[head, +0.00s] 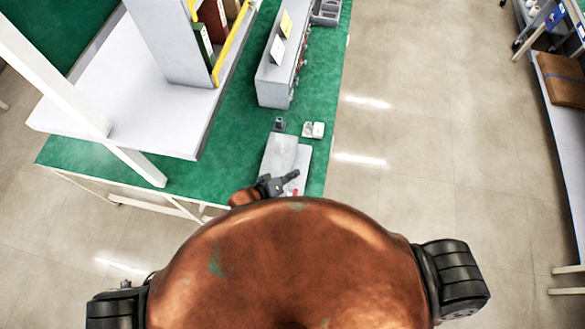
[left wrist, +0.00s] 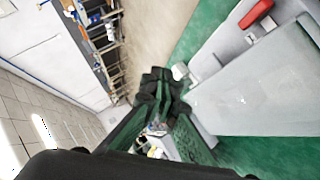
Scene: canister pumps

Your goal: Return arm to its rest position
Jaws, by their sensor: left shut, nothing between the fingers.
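My left gripper (head: 290,178) is dark and shut, with nothing in it. It is over the near end of a pale grey device (head: 301,158) on the green table. In the left wrist view my left gripper (left wrist: 160,85) shows its dark fingers together, apart from the device's large grey face (left wrist: 250,95). A red part (left wrist: 256,13) on the device shows at the upper right of that view. My right gripper is not in view. My own body hides the near area in the head view.
The green table (head: 327,85) carries a long grey box (head: 273,82), small white pieces (head: 314,129) and a small dark item (head: 279,123). A white shelf (head: 120,110) with binders stands at left. Open floor (head: 430,130) lies right, before another shelf holding a cardboard box (head: 562,80).

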